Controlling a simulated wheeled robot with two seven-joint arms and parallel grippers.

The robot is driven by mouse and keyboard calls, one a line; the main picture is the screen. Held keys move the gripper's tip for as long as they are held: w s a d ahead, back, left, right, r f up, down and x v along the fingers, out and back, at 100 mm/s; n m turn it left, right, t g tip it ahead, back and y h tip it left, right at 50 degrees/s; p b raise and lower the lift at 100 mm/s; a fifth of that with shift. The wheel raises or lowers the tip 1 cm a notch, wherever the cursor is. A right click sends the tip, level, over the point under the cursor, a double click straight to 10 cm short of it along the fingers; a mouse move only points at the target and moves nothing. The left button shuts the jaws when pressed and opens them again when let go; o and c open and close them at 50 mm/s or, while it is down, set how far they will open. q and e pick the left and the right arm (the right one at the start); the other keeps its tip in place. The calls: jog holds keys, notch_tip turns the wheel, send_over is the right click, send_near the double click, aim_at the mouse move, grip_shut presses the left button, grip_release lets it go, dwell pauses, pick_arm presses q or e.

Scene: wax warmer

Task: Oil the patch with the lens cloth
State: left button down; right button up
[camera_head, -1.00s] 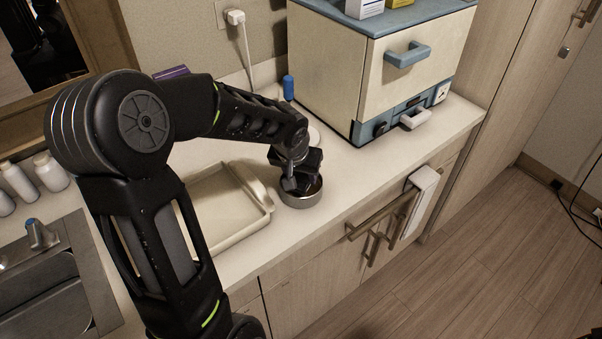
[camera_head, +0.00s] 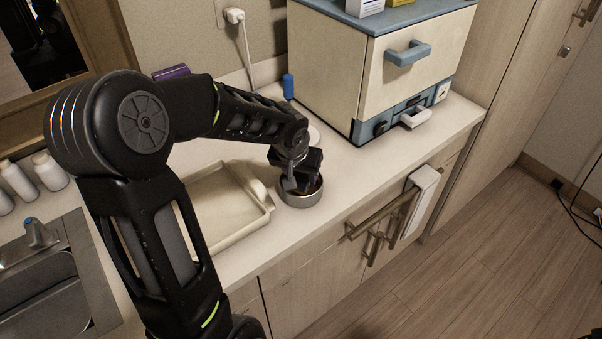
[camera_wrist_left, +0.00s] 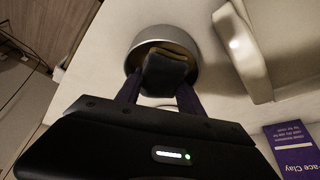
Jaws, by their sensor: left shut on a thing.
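My left gripper (camera_head: 301,186) points down over a round metal dish (camera_head: 302,201) on the counter. In the left wrist view its fingers (camera_wrist_left: 160,92) are closed on a dark grey folded piece, which looks like the lens cloth (camera_wrist_left: 166,74). The cloth overlaps the opening of the dish (camera_wrist_left: 147,40); I cannot tell whether it touches the inside. A little amber-brown shows inside the dish beside the gripper in the head view. I cannot make out a separate patch in either view. My right gripper is not in view.
A cream tray (camera_head: 262,198) lies just left of the dish. A cream and blue cabinet-like appliance (camera_head: 340,75) stands behind to the right. A blue-capped bottle (camera_head: 288,87) is at the back. A purple box (camera_wrist_left: 291,146) shows in the wrist view. A sink (camera_head: 50,290) is at left.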

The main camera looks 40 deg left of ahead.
pick_arm(q)
jog(key=shift+r+p, duration=1.55)
jog(key=shift+r, duration=1.95)
